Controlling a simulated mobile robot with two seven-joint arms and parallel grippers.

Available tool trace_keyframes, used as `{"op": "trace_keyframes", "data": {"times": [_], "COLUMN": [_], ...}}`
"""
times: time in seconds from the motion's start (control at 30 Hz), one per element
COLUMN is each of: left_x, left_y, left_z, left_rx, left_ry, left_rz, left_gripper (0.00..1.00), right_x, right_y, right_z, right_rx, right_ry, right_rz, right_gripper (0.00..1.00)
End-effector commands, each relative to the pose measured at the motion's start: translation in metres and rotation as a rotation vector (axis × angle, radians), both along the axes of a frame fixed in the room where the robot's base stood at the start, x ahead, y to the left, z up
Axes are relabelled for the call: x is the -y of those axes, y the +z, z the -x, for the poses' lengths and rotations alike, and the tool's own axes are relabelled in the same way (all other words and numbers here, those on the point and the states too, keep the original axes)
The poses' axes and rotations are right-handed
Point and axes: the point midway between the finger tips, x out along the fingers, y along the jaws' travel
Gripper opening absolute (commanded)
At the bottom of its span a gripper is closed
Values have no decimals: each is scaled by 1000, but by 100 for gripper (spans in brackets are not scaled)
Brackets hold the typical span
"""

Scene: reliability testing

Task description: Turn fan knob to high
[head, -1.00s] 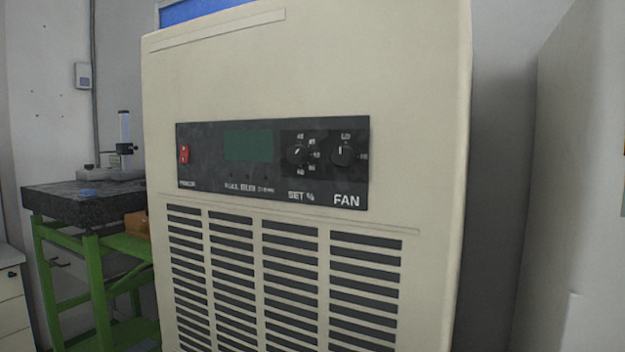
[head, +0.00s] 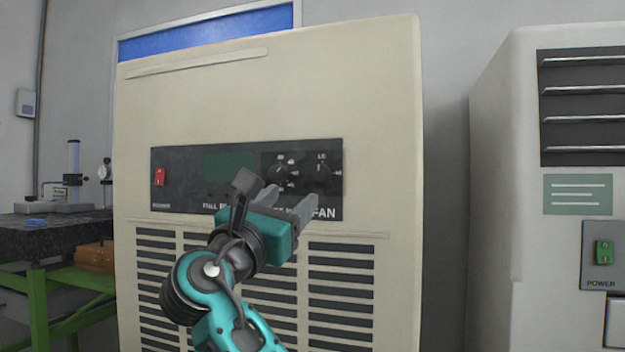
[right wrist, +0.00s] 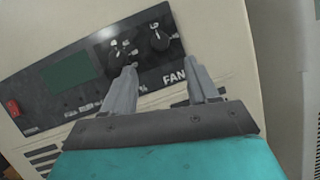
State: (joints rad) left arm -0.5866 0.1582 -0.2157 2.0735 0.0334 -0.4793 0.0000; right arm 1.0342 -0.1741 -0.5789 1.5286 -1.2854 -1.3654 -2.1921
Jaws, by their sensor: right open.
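The fan knob (head: 318,176) is a black dial at the right end of the dark control panel (head: 160,202) on a beige machine. It also shows in the right wrist view (right wrist: 159,40), above the FAN label. The SET % knob (head: 283,172) sits just left of it. My right gripper (head: 290,185) is in front of the panel's lower right part, its two grey fingers apart and empty. In the right wrist view, the gripper (right wrist: 163,80) points at the panel, with the fingertips below the two knobs. The fan knob appears apart from the fingers. My left gripper is not in view.
A red power switch (head: 159,176) is at the panel's left end. Vent slots (head: 340,285) lie below the panel. Another pale machine (head: 490,200) with a green switch (head: 603,252) stands at right. A green-framed bench (head: 38,300) stands at left.

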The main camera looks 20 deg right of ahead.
Motion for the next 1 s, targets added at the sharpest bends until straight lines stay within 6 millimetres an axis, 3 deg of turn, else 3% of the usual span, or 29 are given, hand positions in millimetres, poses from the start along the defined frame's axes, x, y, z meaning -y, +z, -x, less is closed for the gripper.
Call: {"op": "trace_keyframes", "data": {"times": [0.23, 0.5, 0.93, 1.0], "left_x": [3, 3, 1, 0], "left_y": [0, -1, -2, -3], "left_z": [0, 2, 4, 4], "left_rx": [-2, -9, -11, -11], "left_ry": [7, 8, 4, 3], "left_rz": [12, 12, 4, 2], "left_gripper": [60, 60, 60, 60], "right_x": [35, 59, 66, 66], "right_y": [21, 36, 39, 39], "right_z": [-37, -66, -73, -73], "right_rx": [1, 1, 0, 0], "right_ry": [-3, 1, 3, 3], "right_rz": [-1, 0, -2, -2], "right_gripper": [59, 59, 59, 53]}}
